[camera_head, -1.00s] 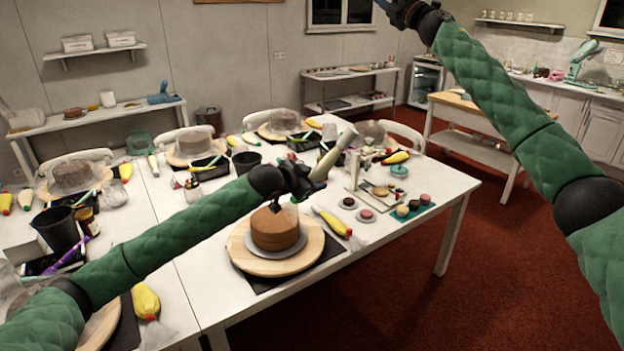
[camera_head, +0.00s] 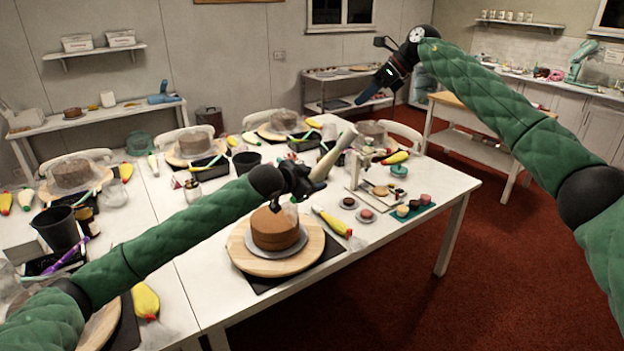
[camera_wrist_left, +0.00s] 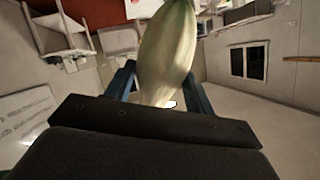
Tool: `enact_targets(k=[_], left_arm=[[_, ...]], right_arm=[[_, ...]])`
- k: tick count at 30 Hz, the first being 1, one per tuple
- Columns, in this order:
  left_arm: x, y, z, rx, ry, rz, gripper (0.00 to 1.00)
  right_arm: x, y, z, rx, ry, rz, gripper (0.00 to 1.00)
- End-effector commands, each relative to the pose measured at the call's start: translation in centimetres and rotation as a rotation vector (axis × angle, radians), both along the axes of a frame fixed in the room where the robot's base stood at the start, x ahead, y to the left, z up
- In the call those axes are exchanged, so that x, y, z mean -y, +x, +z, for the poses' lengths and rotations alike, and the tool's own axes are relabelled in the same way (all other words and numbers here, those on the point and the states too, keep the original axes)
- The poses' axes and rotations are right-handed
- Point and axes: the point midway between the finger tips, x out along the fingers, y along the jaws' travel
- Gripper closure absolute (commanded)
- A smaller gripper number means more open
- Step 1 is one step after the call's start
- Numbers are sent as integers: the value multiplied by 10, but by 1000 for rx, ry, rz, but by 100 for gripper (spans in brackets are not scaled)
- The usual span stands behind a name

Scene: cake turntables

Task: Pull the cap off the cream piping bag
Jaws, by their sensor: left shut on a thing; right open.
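The cream piping bag (camera_head: 336,152) is pale and tapered, and it leans up to the right above the cake table. My left gripper (camera_head: 314,180) is shut on its lower part. In the left wrist view the bag (camera_wrist_left: 168,48) stands between the two blue fingers (camera_wrist_left: 160,88), with its upper end cut off by the frame. A separate cap cannot be made out on the bag at this size. My right gripper (camera_head: 370,94) is open and empty, up and to the right of the bag and apart from it.
A brown cake (camera_head: 276,228) sits on a wooden turntable (camera_head: 250,262) below my left gripper. A yellow piping bag (camera_head: 332,221) lies beside it. Small cakes stand on a teal mat (camera_head: 427,208). The air between the bag and my right gripper looks clear.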

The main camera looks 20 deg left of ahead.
Motion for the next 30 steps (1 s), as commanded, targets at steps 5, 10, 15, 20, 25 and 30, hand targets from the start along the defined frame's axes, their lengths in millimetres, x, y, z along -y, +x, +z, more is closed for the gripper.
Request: enact_targets(k=[5,10,15,20,25,30], left_arm=[[0,0,1,1,0,0,57],[0,0,1,1,0,0,57],[0,0,1,1,0,0,57],[0,0,1,1,0,0,57],[0,0,1,1,0,0,57],[0,0,1,1,0,0,57]], right_arm=[[20,-15,-13,-3,-115,122,52],[26,-22,-16,6,-142,198,52],[24,-22,-20,16,-137,207,52],[18,-25,-29,14,-136,207,52],[8,-29,-43,14,-136,207,52],[-3,-32,-60,14,-136,206,52]])
